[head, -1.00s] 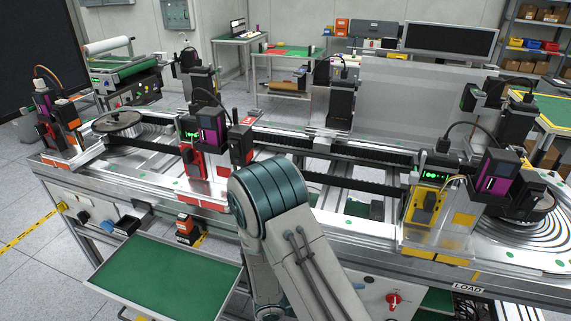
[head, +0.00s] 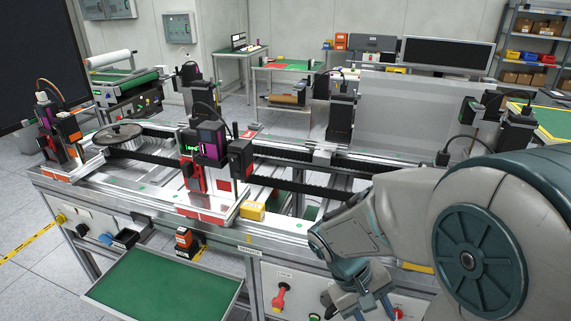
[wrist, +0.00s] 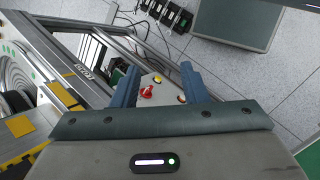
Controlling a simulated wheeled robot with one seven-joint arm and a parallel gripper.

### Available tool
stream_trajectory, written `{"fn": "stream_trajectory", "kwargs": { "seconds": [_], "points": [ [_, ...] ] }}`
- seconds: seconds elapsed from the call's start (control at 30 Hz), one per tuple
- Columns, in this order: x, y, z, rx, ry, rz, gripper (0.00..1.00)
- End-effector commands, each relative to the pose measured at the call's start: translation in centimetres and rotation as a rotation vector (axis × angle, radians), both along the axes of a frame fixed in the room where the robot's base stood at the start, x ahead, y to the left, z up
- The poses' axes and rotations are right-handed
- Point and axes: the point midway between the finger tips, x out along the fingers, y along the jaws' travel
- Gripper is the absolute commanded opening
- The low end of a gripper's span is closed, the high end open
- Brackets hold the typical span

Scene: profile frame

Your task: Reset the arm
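My arm reaches across the right side of the head view, in front of the profile frame machine (head: 165,205). My gripper (head: 362,306) hangs low by the machine's front edge, partly cut off at the picture's bottom. In the wrist view my gripper (wrist: 160,82) has its two blue-grey fingers wide apart, with nothing between them. A red switch (wrist: 147,91) on the front panel shows behind the gap between the fingers. My arm hides the machine's right-hand station in the head view.
A green-topped tray (head: 165,290) sticks out at the machine's lower left. A yellow block (head: 252,211) sits on the front rail. A red handle (head: 280,297) projects from the front panel. Grey tiled floor (head: 40,270) is open at the left.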

Motion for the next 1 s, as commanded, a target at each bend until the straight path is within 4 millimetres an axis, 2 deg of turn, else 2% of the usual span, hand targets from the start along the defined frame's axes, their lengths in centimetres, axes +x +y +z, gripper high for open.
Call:
{"fn": "stream_trajectory", "kwargs": {
  "seconds": [0.6, 0.8, 1.0],
  "points": [
    [-1.7, 2.1, 7.6, 0.429, -0.465, -0.159, 0.4],
    [-1.9, 2.6, 9.0, 0.486, -0.558, -0.169, 0.4],
    [-2.0, 2.7, 9.3, 0.497, -0.576, -0.17, 0.4]
  ]
}}
